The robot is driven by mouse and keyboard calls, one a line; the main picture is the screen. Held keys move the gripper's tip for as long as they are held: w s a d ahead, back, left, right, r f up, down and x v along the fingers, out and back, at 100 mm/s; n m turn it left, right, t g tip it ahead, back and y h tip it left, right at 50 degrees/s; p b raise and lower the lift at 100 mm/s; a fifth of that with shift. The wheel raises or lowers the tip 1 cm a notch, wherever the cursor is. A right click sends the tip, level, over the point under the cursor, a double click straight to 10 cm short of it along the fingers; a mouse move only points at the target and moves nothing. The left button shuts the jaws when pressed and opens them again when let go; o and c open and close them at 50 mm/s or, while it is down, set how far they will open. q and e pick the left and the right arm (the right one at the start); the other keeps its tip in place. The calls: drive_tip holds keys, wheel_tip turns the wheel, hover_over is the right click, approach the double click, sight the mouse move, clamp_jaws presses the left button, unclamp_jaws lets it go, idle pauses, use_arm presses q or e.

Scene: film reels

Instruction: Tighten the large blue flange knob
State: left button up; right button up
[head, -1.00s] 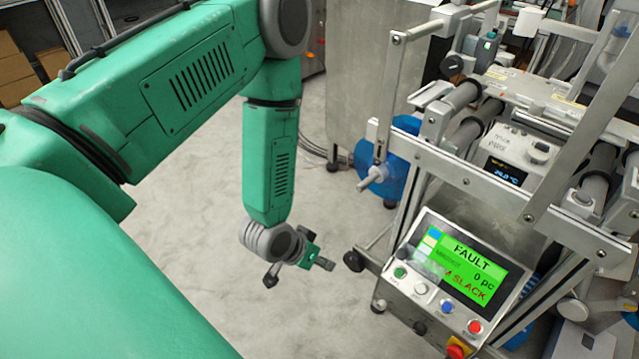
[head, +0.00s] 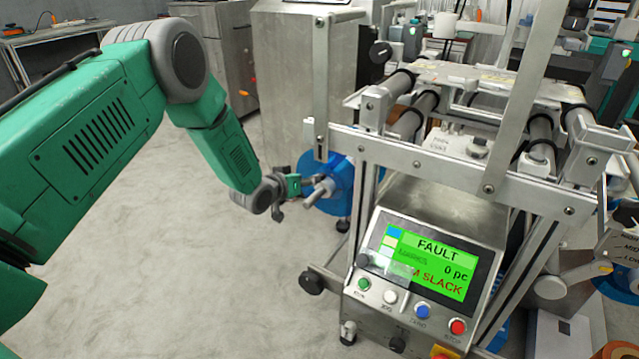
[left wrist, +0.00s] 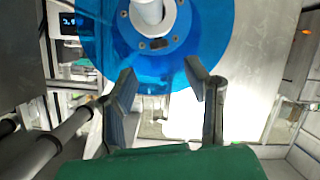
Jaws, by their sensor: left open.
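The large blue flange (head: 342,172) is a disc on the left side of the machine, partly hidden by the frame bars. A pale grey shaft or handle (head: 319,193) sticks out from its middle toward my left gripper (head: 293,198). In the left wrist view the translucent blue flange (left wrist: 100,50) fills the top, with a bolted blue hub and a white cylinder (left wrist: 150,14) at its centre. My left gripper (left wrist: 160,68) is open and empty, its two fingers below the hub. I cannot tell whether a fingertip touches the flange. My right gripper is not in view.
A control panel (head: 425,265) showing FAULT stands right of the gripper. Metal frame bars (head: 430,165) and rollers lie right of the flange. A grey metal cabinet (head: 285,80) stands behind it. The floor (head: 200,290) to the left and front is clear.

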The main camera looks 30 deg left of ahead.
sight(322, 177)
use_arm(q)
drive_tip(key=b+x, duration=0.2)
drive_tip(key=x, duration=0.5)
drive_tip(key=shift+b, duration=0.35)
drive_tip(key=shift+w, duration=0.1)
clamp_jaws()
